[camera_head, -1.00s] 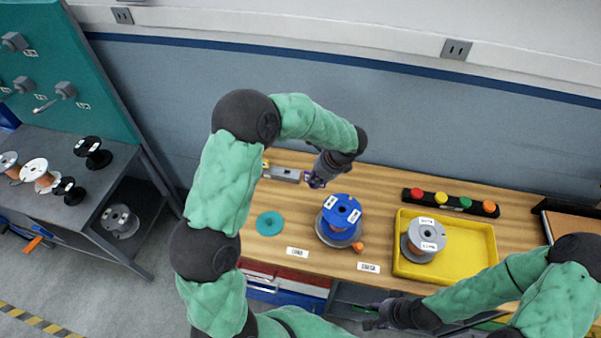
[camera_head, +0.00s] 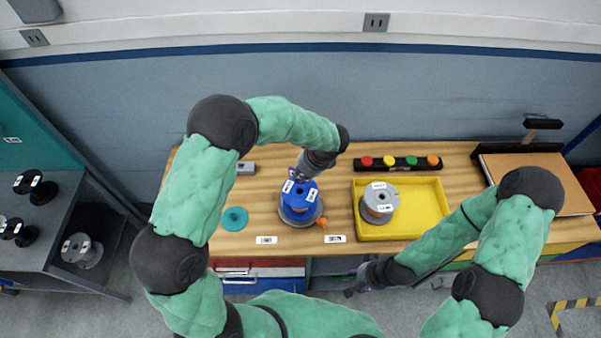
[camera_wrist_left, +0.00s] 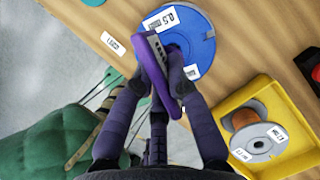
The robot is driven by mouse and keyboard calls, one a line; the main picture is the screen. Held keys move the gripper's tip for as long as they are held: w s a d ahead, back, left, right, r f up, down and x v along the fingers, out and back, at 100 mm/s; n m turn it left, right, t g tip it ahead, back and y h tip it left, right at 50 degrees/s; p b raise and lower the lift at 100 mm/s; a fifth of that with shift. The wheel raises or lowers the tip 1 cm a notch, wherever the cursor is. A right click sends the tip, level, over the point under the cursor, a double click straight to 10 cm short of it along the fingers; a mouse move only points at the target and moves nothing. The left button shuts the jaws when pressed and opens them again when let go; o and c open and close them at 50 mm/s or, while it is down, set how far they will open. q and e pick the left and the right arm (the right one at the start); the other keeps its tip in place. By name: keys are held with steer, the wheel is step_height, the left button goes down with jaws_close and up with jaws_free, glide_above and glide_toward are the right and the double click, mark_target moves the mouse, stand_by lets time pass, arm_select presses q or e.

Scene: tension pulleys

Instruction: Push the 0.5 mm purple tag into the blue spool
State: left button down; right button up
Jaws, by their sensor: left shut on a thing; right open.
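The blue spool (camera_head: 306,196) stands upright on the wooden table, with white labels on its top flange. In the left wrist view the blue spool (camera_wrist_left: 204,46) shows a "0.5" label. My left gripper (camera_head: 300,172) is at the far side of the blue spool's top. It is shut on the purple tag (camera_wrist_left: 151,57), which lies over part of the spool's top in the left wrist view. I cannot tell whether the tag touches the spool. The spool's centre is partly hidden by the fingers. My right gripper (camera_head: 357,284) is open and empty in front of the table.
A yellow tray (camera_head: 425,208) to the right holds a grey spool (camera_head: 379,199). A bar of coloured buttons (camera_head: 400,163) lies behind it. A teal disc (camera_head: 235,219) lies left of the blue spool. A small orange piece (camera_head: 322,222) is close by its front right.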

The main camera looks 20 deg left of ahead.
arm_select(q)
steer(key=shift+f+b, duration=1.5)
steer(key=shift+f, duration=0.85)
steer(key=shift+f, duration=0.35)
steer(key=shift+f+b, duration=0.75)
steer(key=shift+f, duration=0.15)
steer(key=shift+f, duration=0.1)
steer(key=c, duration=1.2)
jaws_free()
steer(key=shift+o, duration=0.2)
steer(key=v, duration=1.2)
steer(key=shift+a, duration=0.1)
